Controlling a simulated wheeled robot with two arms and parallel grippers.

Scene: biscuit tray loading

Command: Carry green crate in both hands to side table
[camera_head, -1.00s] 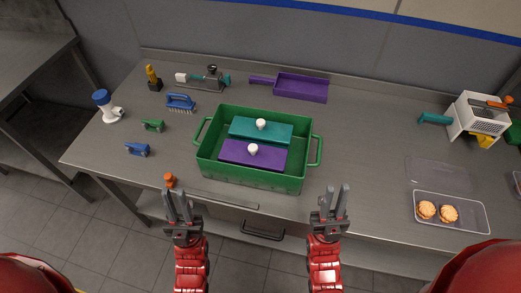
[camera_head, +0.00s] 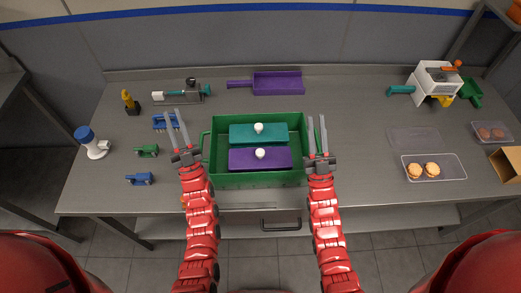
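The green crate (camera_head: 220,180) stands on the steel table, near its front edge. Inside it lie a teal lidded box (camera_head: 243,134) and a purple lidded box (camera_head: 243,158), each with a white knob. My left gripper (camera_head: 178,132) is open beside the crate's left end, and the left handle (camera_head: 206,143) is just to its right. My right gripper (camera_head: 318,136) is open at the crate's right end; its fingers overlap the right handle in the view, and I cannot tell whether they touch it. The side table is not clearly identifiable.
Blue (camera_head: 139,179) and green (camera_head: 146,150) small tools and a blue-white bottle (camera_head: 92,143) lie left. A purple scoop tray (camera_head: 277,83) is behind. A clear tray with biscuits (camera_head: 445,168) and a white machine (camera_head: 435,82) are right. Another steel surface (camera_head: 8,95) is far left.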

